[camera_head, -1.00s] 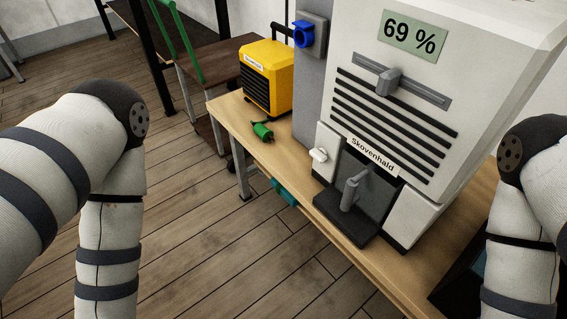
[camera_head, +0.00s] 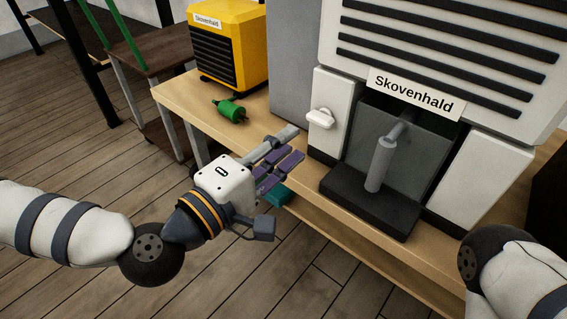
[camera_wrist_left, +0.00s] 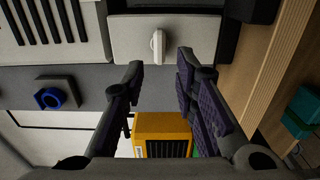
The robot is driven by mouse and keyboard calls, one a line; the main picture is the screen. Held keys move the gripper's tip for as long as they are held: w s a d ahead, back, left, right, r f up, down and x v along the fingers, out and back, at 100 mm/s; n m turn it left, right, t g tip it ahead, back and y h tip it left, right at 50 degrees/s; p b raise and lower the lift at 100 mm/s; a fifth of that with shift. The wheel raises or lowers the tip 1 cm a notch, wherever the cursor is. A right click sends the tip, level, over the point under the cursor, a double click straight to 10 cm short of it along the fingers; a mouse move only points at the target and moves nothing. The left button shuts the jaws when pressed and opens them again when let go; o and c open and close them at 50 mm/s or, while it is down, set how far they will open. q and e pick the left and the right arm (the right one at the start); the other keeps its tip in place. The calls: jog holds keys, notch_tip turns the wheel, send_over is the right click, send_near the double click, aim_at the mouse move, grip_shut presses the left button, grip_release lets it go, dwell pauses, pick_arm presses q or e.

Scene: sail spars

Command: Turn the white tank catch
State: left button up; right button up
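The white tank catch (camera_head: 321,118) is a small white knob on the white panel (camera_head: 335,95) at the left of the grey machine's front. In the left wrist view the catch (camera_wrist_left: 158,46) stands out from its panel, ahead of and between my fingertips. My left gripper (camera_head: 288,150) is in front of the table edge, a little left of and below the catch. Its fingers are spread and empty, as the left wrist view (camera_wrist_left: 160,75) shows, and apart from the catch. My right gripper is out of view; only part of my right arm shows at the lower right.
The Skovenhald machine has a grey spout (camera_head: 380,165) over a dark tray (camera_head: 370,205), right of the catch. A yellow box (camera_head: 228,45) and a green part (camera_head: 229,110) are on the wooden table (camera_head: 180,95) to the left. A teal item (camera_head: 278,194) sits at the table's front edge.

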aim_at(316, 123)
pick_arm(q)
jog(key=b+x, duration=0.1)
jog(key=x, duration=0.6)
jog(key=shift+w+d, duration=0.2)
grip_shut()
